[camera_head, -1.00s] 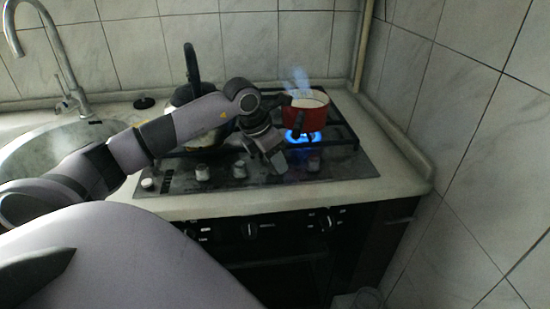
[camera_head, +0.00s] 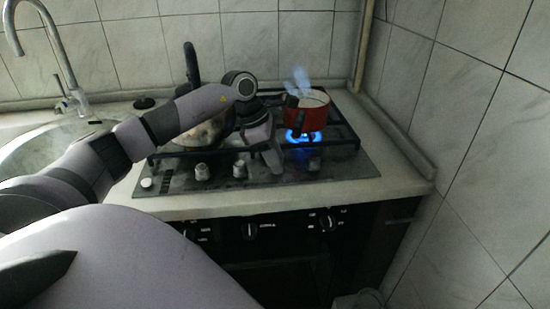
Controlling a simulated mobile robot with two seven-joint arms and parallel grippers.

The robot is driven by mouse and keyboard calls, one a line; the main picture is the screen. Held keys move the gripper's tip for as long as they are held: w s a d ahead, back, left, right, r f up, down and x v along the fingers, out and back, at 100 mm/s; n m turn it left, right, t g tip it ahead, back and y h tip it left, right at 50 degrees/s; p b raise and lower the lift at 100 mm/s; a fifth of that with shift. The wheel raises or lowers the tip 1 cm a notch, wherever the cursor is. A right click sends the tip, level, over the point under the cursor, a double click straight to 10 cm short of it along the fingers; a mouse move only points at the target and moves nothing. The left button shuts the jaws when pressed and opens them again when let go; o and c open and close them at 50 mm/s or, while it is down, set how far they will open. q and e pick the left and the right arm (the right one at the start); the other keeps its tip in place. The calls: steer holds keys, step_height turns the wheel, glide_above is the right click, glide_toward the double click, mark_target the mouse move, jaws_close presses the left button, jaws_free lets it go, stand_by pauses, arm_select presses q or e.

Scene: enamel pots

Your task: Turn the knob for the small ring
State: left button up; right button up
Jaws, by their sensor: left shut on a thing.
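My left gripper (camera_head: 275,164) reaches down to the front strip of the dark hob and is shut on a control knob, which its fingers hide. Two silver knobs, one left (camera_head: 201,172) and one nearer (camera_head: 239,169), stand to its left, and another knob (camera_head: 313,164) stands to its right. A blue flame (camera_head: 304,136) burns on the right ring under a red pot (camera_head: 308,112). I cannot tell which ring is the small one. My right gripper is not in view.
A kettle-like pot (camera_head: 207,131) with a dark handle stands on the left of the hob, partly behind my left arm. A sink with a tap (camera_head: 78,100) is at the left. A tiled wall closes the right side.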

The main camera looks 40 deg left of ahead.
arm_select(q)
steer(key=m+g, duration=0.1)
steer(key=m, duration=0.2)
steer(key=m+h, duration=0.1)
steer(key=m, duration=0.1)
steer(key=shift+w+m+g, duration=0.2)
steer(key=shift+m+g, duration=0.2)
steer(key=m+g, duration=0.1)
steer(key=m, duration=0.1)
steer(key=m+b, duration=0.1)
steer(key=m, duration=0.1)
steer(key=shift+w+a+m+g, duration=0.1)
steer(key=shift+m+g, duration=0.2)
steer(key=shift+g, duration=0.1)
steer(key=o, duration=1)
steer(key=shift+r, duration=0.15)
steer(key=shift+v, duration=3.45)
